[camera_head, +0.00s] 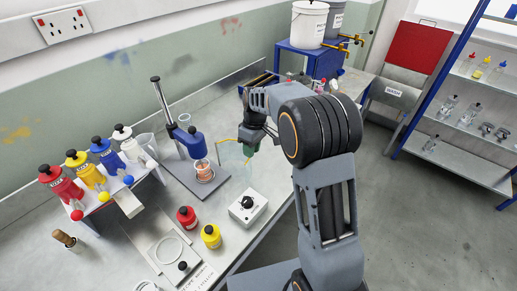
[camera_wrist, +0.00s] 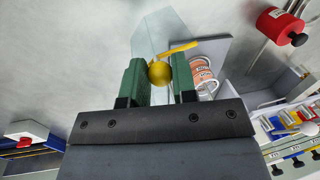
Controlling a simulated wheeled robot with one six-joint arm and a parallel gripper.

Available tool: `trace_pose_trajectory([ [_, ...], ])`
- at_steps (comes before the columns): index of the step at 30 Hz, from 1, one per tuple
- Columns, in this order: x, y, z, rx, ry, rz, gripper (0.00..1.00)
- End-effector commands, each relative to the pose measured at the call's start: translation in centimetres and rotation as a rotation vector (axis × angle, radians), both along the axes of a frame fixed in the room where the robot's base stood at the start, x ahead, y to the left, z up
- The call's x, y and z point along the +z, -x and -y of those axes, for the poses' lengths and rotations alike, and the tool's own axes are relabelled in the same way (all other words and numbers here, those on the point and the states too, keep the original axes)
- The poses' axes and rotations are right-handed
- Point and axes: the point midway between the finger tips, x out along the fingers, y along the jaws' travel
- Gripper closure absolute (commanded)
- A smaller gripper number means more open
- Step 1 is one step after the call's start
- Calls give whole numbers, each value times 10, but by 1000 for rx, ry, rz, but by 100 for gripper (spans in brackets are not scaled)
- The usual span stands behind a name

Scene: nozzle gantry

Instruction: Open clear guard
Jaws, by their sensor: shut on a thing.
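The clear guard (camera_head: 234,158) is a see-through panel with a yellow bar. In the head view it stands just right of the blue-headed nozzle stand (camera_head: 190,143) and an orange cup (camera_head: 204,171). It also shows faintly in the wrist view (camera_wrist: 165,32), with its yellow bar (camera_wrist: 180,49) and round yellow knob (camera_wrist: 159,73). My gripper (camera_wrist: 158,80) has its green fingers shut on the yellow knob. In the head view my gripper (camera_head: 250,146) is partly hidden by my own arm. The guard's hinge is not clear to see.
Red, yellow, blue and white bottles (camera_head: 98,165) stand in a rack at the left. A red pot (camera_head: 187,217), a yellow pot (camera_head: 211,236) and a white dial box (camera_head: 248,208) sit on the bench in front. A blue stand with buckets (camera_head: 308,22) is behind.

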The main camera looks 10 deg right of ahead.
Motion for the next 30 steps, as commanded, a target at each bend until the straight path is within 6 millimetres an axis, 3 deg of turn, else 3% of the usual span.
trace_pose_trajectory([
  [16, 1, -3, -5, 31, -3, 6, 100],
  [17, 1, -3, -4, 30, -3, 6, 72],
  [18, 1, -3, -4, 30, -3, 6, 68],
  [24, 1, -3, -3, 29, -2, 3, 49],
  [30, 0, -3, -3, 28, -2, 3, 49],
])
